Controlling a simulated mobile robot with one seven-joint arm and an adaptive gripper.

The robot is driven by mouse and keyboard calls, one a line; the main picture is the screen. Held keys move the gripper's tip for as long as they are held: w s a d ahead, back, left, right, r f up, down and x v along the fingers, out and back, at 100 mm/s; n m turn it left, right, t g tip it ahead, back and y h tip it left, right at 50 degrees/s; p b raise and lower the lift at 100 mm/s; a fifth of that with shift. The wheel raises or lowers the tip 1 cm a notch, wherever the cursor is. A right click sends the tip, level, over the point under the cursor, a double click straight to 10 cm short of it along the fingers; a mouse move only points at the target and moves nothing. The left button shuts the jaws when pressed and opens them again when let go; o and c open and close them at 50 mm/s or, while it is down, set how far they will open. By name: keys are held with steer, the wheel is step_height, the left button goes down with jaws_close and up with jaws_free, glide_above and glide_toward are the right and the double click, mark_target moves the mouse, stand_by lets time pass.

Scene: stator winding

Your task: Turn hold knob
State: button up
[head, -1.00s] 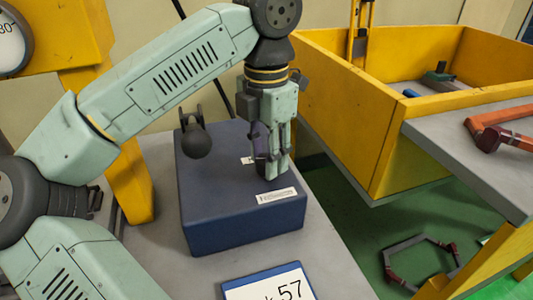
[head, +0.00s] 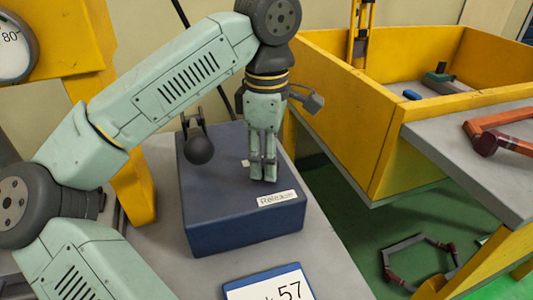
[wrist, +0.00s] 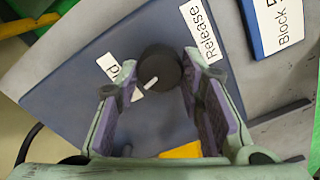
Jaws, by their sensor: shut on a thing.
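The hold knob (wrist: 160,68) is round and black with a white pointer mark, on top of the dark blue box (head: 235,235). In the wrist view the pointer aims down and left, near a white label (wrist: 110,68) of which only a final "d" is readable. A white "Release" label (wrist: 202,30) lies on the other side. My gripper (head: 263,178) points down onto the box top. In the wrist view my gripper (wrist: 161,72) has one finger on each side of the knob and is shut on it. In the head view the fingers hide the knob.
A black ball on a lever (head: 200,150) stands left of my gripper on the box. A "57" sign (head: 268,287) lies in front. A yellow bin (head: 405,150) stands at the right, beside a grey shelf (head: 480,150). A hexagonal frame (head: 420,250) lies below.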

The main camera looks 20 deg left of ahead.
steer(key=shift+d+m, duration=0.1)
steer(key=shift+m, duration=1.2)
steer(key=o, duration=1.2)
steer(key=shift+c, duration=0.2)
steer(key=shift+r, duration=0.15)
step_height(320, 180, up, 7)
steer(key=shift+r, duration=0.15)
